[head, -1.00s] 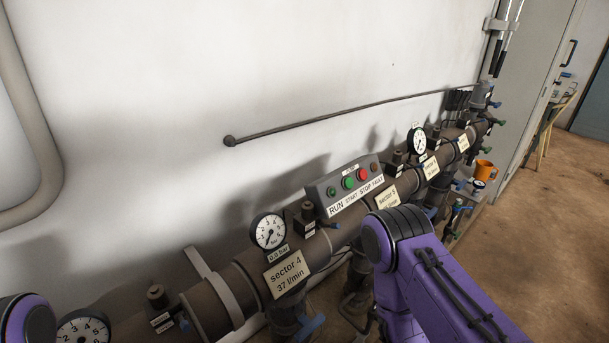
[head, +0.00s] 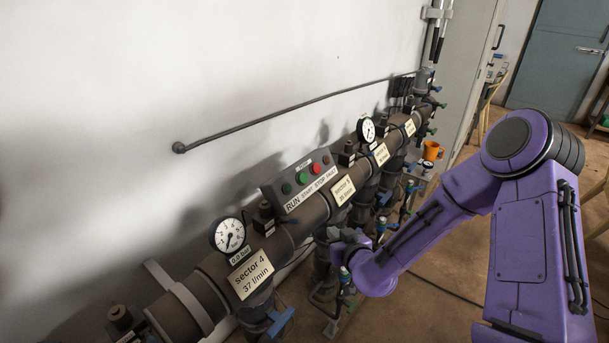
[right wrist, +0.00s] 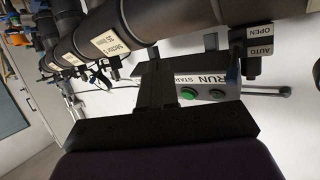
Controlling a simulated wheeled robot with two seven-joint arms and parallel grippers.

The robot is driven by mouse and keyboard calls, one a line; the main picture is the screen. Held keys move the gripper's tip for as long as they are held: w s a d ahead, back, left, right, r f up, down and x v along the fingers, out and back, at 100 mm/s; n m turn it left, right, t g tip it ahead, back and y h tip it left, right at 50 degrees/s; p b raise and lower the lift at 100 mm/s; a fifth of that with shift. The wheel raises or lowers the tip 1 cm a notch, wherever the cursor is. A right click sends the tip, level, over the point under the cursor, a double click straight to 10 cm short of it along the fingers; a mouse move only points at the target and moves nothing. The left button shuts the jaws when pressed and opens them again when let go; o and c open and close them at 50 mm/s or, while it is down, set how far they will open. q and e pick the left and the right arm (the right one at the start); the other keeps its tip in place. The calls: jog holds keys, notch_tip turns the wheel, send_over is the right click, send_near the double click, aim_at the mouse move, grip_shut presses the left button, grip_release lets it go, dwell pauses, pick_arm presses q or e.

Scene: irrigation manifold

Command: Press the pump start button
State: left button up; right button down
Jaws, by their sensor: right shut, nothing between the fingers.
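The grey pump box (head: 299,182) is mounted along the brown pipe. Its green start button (head: 302,178) sits between the dark green RUN lamp (head: 286,188) and the red stop button (head: 316,169). My right gripper (head: 334,236) is small in the head view, below and in front of the box, on the near side of the pipe. In the right wrist view its dark fingers (right wrist: 157,84) are shut and empty. Beyond them the start button (right wrist: 187,93) shows upside down, apart from the fingers. The fingers hide the stop end of the box. My left gripper is out of view.
A pressure gauge (head: 229,235) and the sector 4 plate (head: 250,274) stand left of the box. The pipe (head: 309,212) runs below it, with several valves with blue handles. An orange mug (head: 432,150) is farther back.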

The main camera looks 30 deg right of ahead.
aim_at(303, 178)
jog(key=w+d+r+t, duration=0.1)
jog(key=w+r+t, duration=0.1)
jog(key=r, duration=0.5)
jog(key=w+d+r+n+t, duration=0.1)
jog(key=w+d+r+t, duration=0.1)
jog(key=r, duration=0.6)
jog(key=shift+n+t+h+p, duration=0.3)
jog(key=shift+t+h, duration=0.1)
jog(key=shift+w+d, duration=0.1)
jog(key=w+a+f+b, duration=0.3)
jog(key=w+f+b, duration=0.1)
jog(key=w+b, duration=0.3)
jog(key=shift+f+b, duration=0.25)
jog(key=shift+b, duration=0.05)
jog(key=shift+f, duration=0.1)
dwell(0.5)
jog(key=shift+w+a+f, duration=0.1)
jog(key=shift+w, duration=0.2)
